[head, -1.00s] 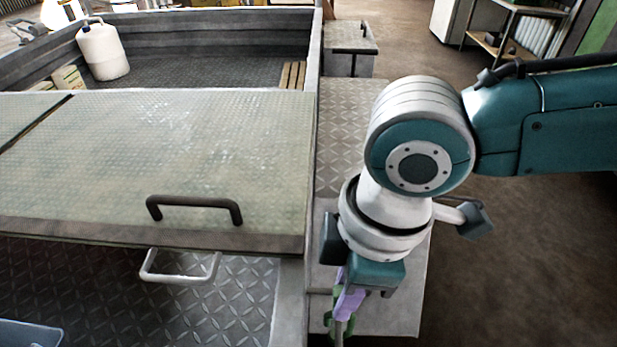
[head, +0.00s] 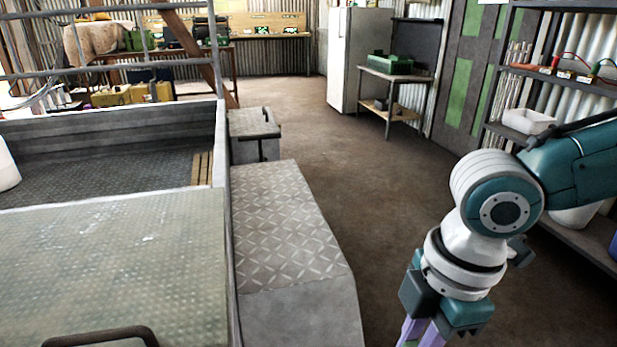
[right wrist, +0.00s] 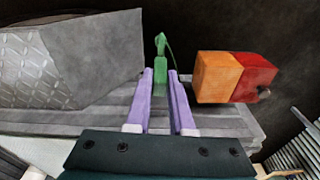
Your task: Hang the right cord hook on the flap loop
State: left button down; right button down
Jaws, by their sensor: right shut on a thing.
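My right gripper (head: 422,336) is at the bottom right of the head view, pointing down to the right of the trailer, with its purple fingertips cut off by the frame edge. In the right wrist view the gripper (right wrist: 160,74) is shut on a green hook (right wrist: 160,66), whose curved top shows beyond the fingertips. The grey-green flap (head: 120,262) is at the lower left of the head view, with a dark handle (head: 105,337) at the bottom edge. The pale metal loop under the flap is out of view. My left gripper is not in view.
A tread-plate fender (head: 280,225) runs along the trailer's right side. An orange and red lamp (right wrist: 232,78) sits right of the hook in the right wrist view. Shelves (head: 540,75) stand at the right. Open brown floor (head: 345,150) lies between.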

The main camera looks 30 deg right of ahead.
jog(key=w+a+r+m+b, duration=0.1)
jog(key=w+a+r+m, duration=0.25)
jog(key=a, duration=0.25)
jog(key=w+a+r+m+t, duration=0.1)
jog(key=w+a+r+m, duration=0.1)
jog(key=a+r, duration=0.3)
jog(key=w+a+r+m+b, duration=0.1)
jog(key=w+a+r+m, duration=0.2)
jog(key=a, duration=0.4)
jog(key=s+a+f+m+h+b, duration=0.1)
jog(key=s+a+m+b, duration=0.2)
jog(key=a+b, duration=0.45)
jog(key=s+a+f+m+b, duration=0.1)
jog(key=s+a+m+b, duration=0.3)
jog(key=a, duration=0.6)
jog(key=w+f+n, duration=0.1)
jog(key=w+f, duration=0.1)
jog(key=w, duration=0.7)
jog(key=shift+d+f+b, duration=0.15)
jog(key=shift+d+b, duration=0.15)
jog(key=shift+b, duration=0.15)
